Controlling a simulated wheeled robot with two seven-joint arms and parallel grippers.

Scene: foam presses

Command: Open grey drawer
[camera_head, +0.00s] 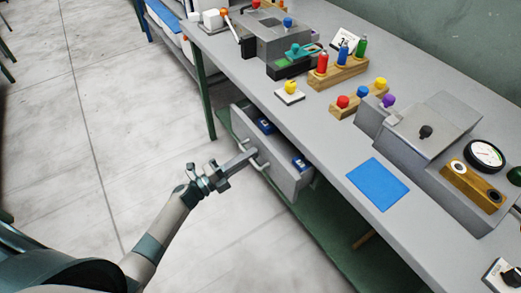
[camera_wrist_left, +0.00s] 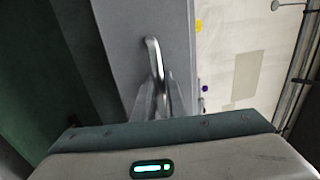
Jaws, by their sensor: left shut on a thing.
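The grey drawer (camera_head: 281,172) under the workbench is partly pulled out, and blue items (camera_head: 265,125) show inside it. A metal bar handle sits on its front. My left gripper (camera_head: 248,157) is at the drawer front, shut on the handle. In the left wrist view the handle (camera_wrist_left: 153,55) runs between the two fingers of the left gripper (camera_wrist_left: 160,98). The fingers hide part of the handle. My right gripper is not in view.
The grey workbench (camera_head: 328,132) carries a blue mat (camera_head: 377,184), a wooden block with coloured handles (camera_head: 338,72), a grey press (camera_head: 425,135) and a gauge (camera_head: 485,155). A green lower shelf (camera_head: 325,228) lies below. The tiled floor (camera_head: 120,100) to the left is clear.

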